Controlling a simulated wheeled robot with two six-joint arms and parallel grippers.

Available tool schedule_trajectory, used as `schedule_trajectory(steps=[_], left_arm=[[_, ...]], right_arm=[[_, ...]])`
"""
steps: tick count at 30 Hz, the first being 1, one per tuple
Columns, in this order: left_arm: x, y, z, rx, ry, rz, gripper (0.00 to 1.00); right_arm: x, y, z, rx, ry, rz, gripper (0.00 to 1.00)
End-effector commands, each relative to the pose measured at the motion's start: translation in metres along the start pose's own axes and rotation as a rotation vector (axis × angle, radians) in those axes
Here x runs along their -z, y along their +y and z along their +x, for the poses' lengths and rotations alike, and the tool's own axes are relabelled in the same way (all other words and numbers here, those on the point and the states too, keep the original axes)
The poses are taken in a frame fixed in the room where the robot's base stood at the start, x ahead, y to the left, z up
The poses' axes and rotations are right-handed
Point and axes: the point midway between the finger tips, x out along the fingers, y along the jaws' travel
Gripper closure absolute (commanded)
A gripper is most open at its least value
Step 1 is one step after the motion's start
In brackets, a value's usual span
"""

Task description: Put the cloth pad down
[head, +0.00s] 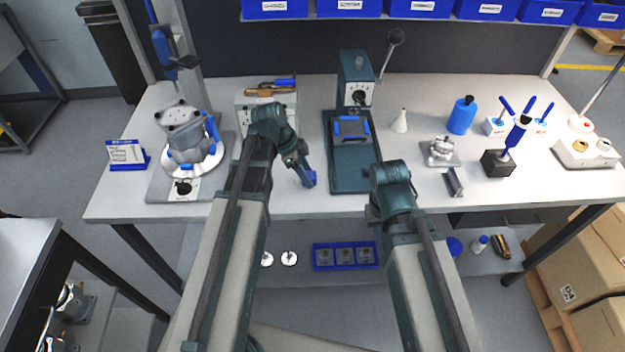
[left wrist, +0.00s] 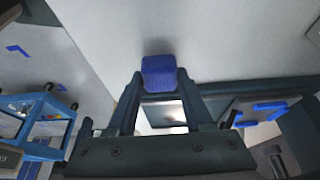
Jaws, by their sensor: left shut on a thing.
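The blue cloth pad (head: 309,179) is held at the tip of my left gripper (head: 304,172), over the front part of the white worktop. In the left wrist view the pad (left wrist: 165,76) sits between the two fingertips, and the left gripper (left wrist: 160,92) is shut on it. The pale worktop (left wrist: 215,40) shows behind it. I cannot tell whether the pad touches the worktop. My right arm reaches in at the front right of the green machine, but its gripper is hidden behind the arm.
A green press-like machine (head: 356,180) stands right of the pad. A grey housing (head: 187,132) on a round plate is at left, by a blue-framed sign (head: 128,154). The worktop's front strip beside the pad is clear.

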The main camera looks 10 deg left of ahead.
Motion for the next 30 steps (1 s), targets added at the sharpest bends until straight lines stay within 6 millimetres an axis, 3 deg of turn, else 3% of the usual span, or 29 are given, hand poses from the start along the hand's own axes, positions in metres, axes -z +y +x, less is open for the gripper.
schedule_trajectory(steps=[1, 14, 15, 19, 30], left_arm=[[-0.0071, -0.0006, 0.0072, 0.000, 0.000, -0.001, 0.93], [-0.0098, -0.0005, 0.0092, -0.001, 0.000, 0.001, 0.93], [-0.0090, -0.0005, 0.0074, -0.001, 0.000, 0.001, 0.42], [-0.0089, -0.0005, 0.0073, -0.001, 0.000, 0.001, 0.19], [-0.0082, -0.0005, 0.0056, -0.001, 0.000, 0.001, 0.19]], right_arm=[[0.0005, -0.0008, 0.0094, 0.000, 0.000, 0.000, 1.00], [0.0007, -0.0011, 0.0121, 0.000, 0.000, 0.000, 1.00], [0.0006, -0.0010, 0.0102, 0.000, 0.000, 0.000, 1.00], [0.0006, -0.0009, 0.0100, 0.000, 0.000, 0.000, 1.00], [0.0005, -0.0008, 0.0082, 0.000, 0.000, 0.000, 1.00]])
